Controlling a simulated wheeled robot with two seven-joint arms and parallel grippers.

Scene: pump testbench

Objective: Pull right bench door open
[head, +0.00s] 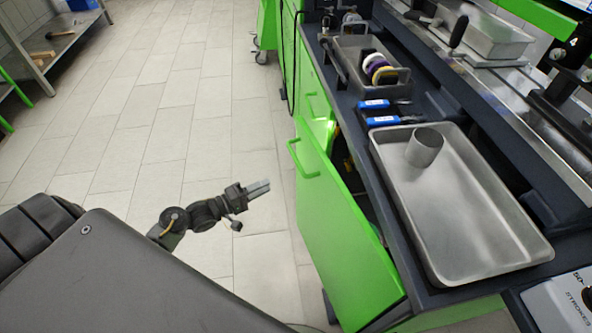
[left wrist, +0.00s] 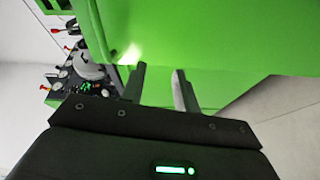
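The right bench door (head: 345,240) is a green panel on the bench's front. It stands ajar in the head view, with a dark gap to the bench beside its far end. Its green bar handle (head: 301,160) is near the far upper corner. My left gripper (head: 263,187) is left of the door, apart from the handle, with its fingers pointing toward the bench. In the left wrist view the gripper (left wrist: 159,72) has its fingers apart with nothing between them; a green panel (left wrist: 215,40) fills the background. My right gripper is not in view.
A metal tray (head: 465,205) with a metal cylinder (head: 424,148) lies on the bench top. The tiled floor (head: 150,130) left of the bench is clear. A shelf (head: 60,45) stands far left.

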